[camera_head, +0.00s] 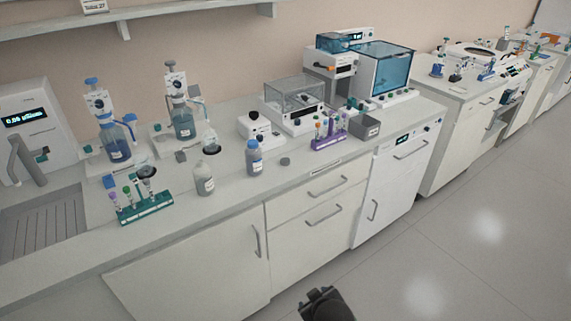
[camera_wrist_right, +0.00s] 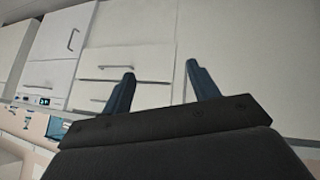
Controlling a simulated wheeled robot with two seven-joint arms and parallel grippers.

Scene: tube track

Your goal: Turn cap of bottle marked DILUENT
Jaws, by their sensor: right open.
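Two small bottles stand upright near the front of the bench in the head view: a pale one (camera_head: 204,182) and a blue-tinted one (camera_head: 254,160) to its right. Both have labels too small to read, so I cannot tell which is marked DILUENT. My right gripper (camera_head: 325,298) is low at the bottom of the head view, in front of the drawers and well away from the bottles. In the right wrist view my right gripper (camera_wrist_right: 160,69) has its two blue fingers apart with nothing between them. My left gripper is not in view.
Behind the bottles stand two dispenser bottles (camera_head: 117,152) (camera_head: 184,124). A teal tube rack (camera_head: 145,213) is left, a purple tube rack (camera_head: 329,141) right. Cabinet drawers (camera_head: 310,215) face open floor.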

